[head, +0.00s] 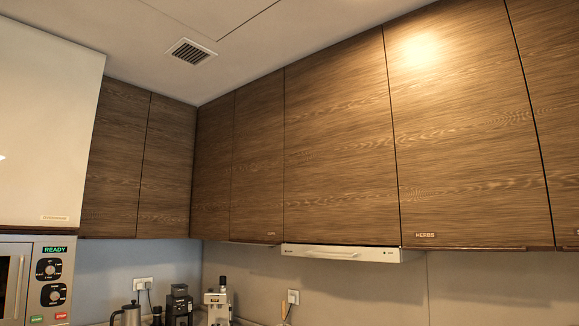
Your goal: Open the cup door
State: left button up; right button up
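No label that I can read as cup is in view, so I cannot tell which door is the cup door. Wooden upper cabinet doors run along the back and right walls, all shut. One wooden door (465,130) carries a label reading HERBS (425,235). Another wooden door (258,155) has a small label (271,234) too small to read. A white cabinet door (45,120) at the left is shut and has a small blurred label (54,218). Neither of my grippers is in view.
A range hood (340,253) sits under the wooden cabinets. A microwave (35,280) reading READY is at the lower left. A metal kettle (127,315), a black grinder (178,305) and a coffee machine (218,305) stand below. The space before the doors looks clear.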

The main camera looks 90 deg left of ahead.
aim_at(257, 204)
jog(key=u, duration=3.05)
jog(key=i+l, duration=0.15)
jog(key=i, duration=0.25)
jog(key=i+l+u, duration=0.1)
jog(key=i, duration=0.25)
jog(key=i+l+u, duration=0.1)
jog(key=i, duration=0.3)
jog(key=l, duration=0.1)
